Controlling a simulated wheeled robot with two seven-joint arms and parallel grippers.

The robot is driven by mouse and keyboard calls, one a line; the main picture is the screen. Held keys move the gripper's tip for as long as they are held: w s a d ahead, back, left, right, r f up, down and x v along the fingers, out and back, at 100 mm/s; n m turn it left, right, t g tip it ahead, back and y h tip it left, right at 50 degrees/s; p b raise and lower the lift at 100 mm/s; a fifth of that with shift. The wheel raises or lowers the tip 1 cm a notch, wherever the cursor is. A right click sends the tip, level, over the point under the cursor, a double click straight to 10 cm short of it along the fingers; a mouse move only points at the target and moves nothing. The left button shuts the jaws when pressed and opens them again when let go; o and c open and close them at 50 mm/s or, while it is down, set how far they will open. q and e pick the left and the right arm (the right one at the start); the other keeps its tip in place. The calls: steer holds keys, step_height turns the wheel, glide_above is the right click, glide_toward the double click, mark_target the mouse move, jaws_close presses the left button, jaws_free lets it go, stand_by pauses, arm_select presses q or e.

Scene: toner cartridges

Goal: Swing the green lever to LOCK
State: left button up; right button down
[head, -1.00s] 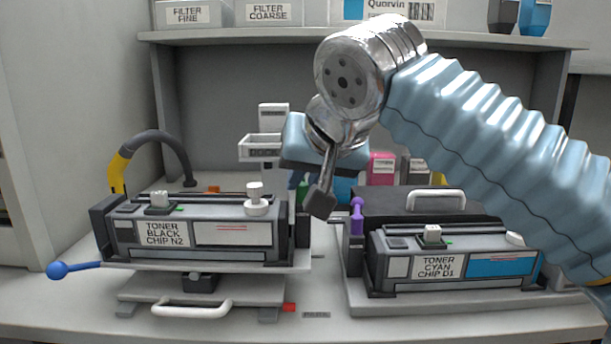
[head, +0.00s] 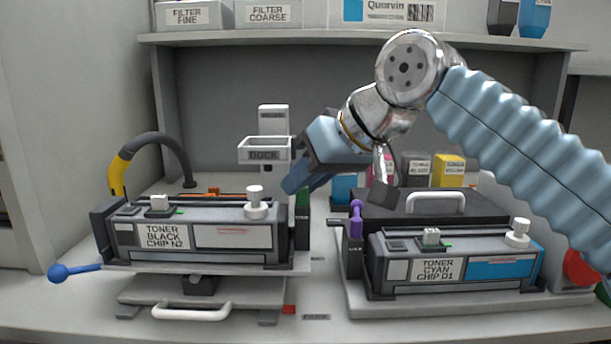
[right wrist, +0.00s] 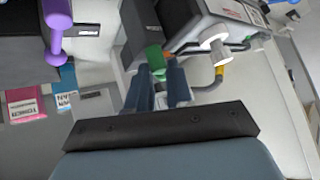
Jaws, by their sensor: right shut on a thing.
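The green lever (head: 303,197) stands at the right end of the left dock, which holds the black toner cartridge (head: 190,232). Its green handle (right wrist: 155,58) also shows in the right wrist view, between the fingertips. My right gripper (head: 293,187) reaches in from the right, tilted down to the left, and is shut on the green lever. Its fingers (right wrist: 160,78) partly hide the lever. The small label by the lever is too small to read. My left gripper is not in view.
The purple lever (head: 356,219) stands just right, on the dock of the cyan toner cartridge (head: 455,260). A blue-knobbed lever (head: 62,272) sticks out left. A DOCK holder (head: 264,150) and a yellow-ended hose (head: 118,170) are behind. A narrow gap separates the two docks.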

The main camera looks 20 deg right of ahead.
steer(key=n+g+y+p, duration=0.1)
steer(key=n, duration=0.1)
steer(key=n+g+y+p, duration=0.1)
steer(key=n+g+y, duration=0.1)
steer(key=n, duration=0.1)
steer(key=shift+w+r+n, duration=0.1)
steer(key=shift+w+n, duration=0.1)
steer(key=shift+n, duration=0.1)
steer(key=shift+n+g+y, duration=0.3)
steer(key=shift+n+g, duration=0.7)
steer(key=shift+n, duration=0.2)
steer(key=shift+n+g, duration=0.8)
steer(key=shift+n, duration=0.3)
steer(key=c, duration=1.2)
jaws_free()
